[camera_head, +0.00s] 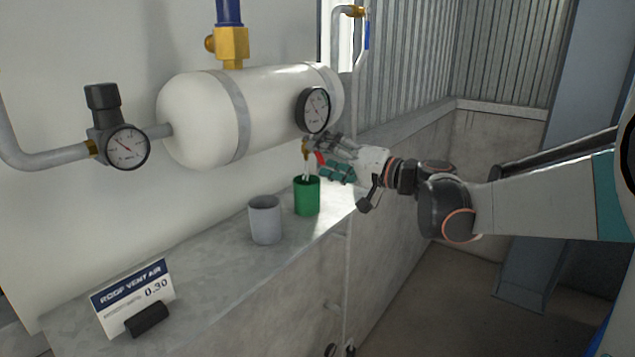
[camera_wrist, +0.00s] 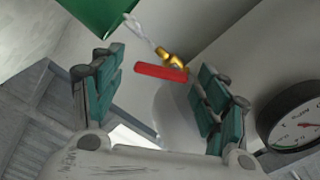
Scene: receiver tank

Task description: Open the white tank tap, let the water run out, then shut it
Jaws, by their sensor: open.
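The white tank (camera_head: 200,118) is fixed to the wall at the upper left in the head view. A brass tap with a red lever (camera_wrist: 160,73) sits under its right end; the brass body (camera_wrist: 174,60) shows beside the lever in the wrist view. A pale stream of water (camera_wrist: 143,32) runs from the tap into a green cup (camera_head: 307,197) standing below. My gripper (camera_head: 328,160) is at the tap, open, with teal finger pads. In the wrist view the red lever lies between the two open fingers (camera_wrist: 155,88), apart from both pads.
A grey cup (camera_head: 265,220) stands left of the green cup on the ledge (camera_head: 220,243). A sign reading "ROOF VENT AIR 0.30" (camera_head: 133,292) stands at the front left. A round gauge (camera_head: 313,110) is just above my gripper; another (camera_head: 127,147) is on the left pipe.

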